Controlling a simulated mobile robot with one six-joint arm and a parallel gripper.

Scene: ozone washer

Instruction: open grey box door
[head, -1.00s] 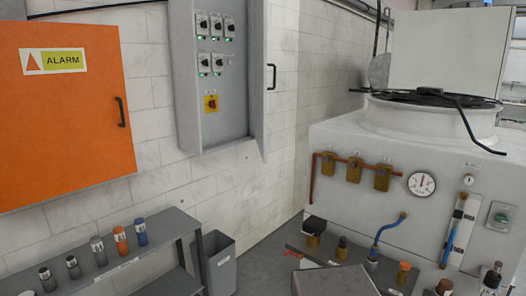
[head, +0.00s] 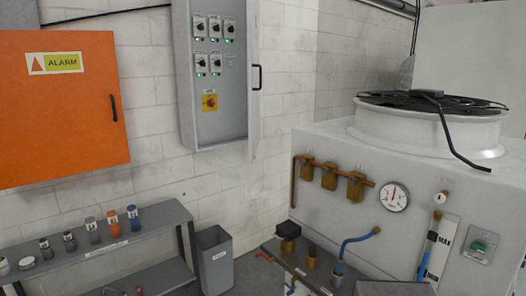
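The grey box (head: 213,110) is mounted on the white brick wall left of centre in the head view. A black handle (head: 258,77) is on the door's right-facing side. My gripper is not in view.
An orange alarm box (head: 70,130) hangs on the wall at left. A shelf (head: 160,225) with several small bottles stands below, beside a grey bin (head: 214,262). A large white machine (head: 430,170) with a gauge (head: 394,197) and pipes fills the right side.

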